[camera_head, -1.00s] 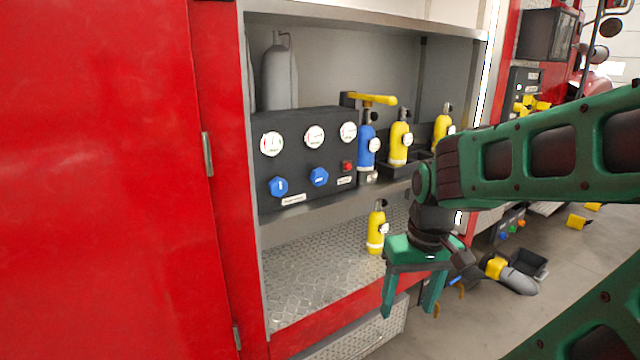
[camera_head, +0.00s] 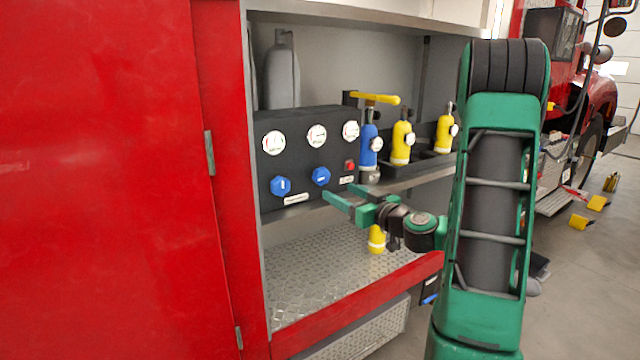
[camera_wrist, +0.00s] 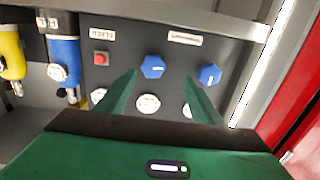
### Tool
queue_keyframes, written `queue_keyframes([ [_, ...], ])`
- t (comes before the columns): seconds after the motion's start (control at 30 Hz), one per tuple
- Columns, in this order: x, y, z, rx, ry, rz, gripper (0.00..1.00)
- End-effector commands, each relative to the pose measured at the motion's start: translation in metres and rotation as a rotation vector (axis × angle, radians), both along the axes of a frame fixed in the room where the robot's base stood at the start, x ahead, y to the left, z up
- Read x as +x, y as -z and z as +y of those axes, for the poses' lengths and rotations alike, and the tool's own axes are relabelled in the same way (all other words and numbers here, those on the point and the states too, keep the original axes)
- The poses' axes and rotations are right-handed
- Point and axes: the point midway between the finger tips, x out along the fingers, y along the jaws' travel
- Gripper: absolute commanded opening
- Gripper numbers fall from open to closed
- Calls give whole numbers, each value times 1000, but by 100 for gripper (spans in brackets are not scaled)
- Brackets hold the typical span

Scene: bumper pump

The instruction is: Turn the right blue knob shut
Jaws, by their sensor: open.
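The right blue knob (camera_head: 320,176) is on the dark gauge panel, left of and below the red button. Its white mark looks roughly horizontal. The left blue knob (camera_head: 280,186) is beside it. My gripper (camera_head: 341,192) is open and empty, pointing at the panel from the right, its fingertips just below and in front of the right knob in the picture. In the wrist view, which shows the panel upside down, the right knob (camera_wrist: 152,67) appears between the fingertips of my gripper (camera_wrist: 159,77); contact is not visible. The left knob (camera_wrist: 209,74) lies beyond the right finger.
The red button (camera_head: 349,166) and several gauges (camera_head: 317,135) share the panel. A yellow handle (camera_head: 375,98) and blue bottle (camera_head: 370,147) stand right of it, with yellow bottles (camera_head: 402,143) beyond. The diamond-plate shelf (camera_head: 300,285) below is mostly clear.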

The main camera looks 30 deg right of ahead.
Motion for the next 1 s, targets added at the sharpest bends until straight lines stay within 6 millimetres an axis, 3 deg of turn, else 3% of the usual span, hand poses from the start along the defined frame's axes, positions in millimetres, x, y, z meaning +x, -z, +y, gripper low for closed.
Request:
queue_keyframes([
  [0.1, 2, -3, -11, 6, 32, -23, 60],
  [0.27, 13, -3, -11, 4, 31, -24, 60],
  [0.7, 83, -4, -7, 3, 29, -25, 60],
  [1.0, 107, -3, -7, 5, 32, -23, 60],
])
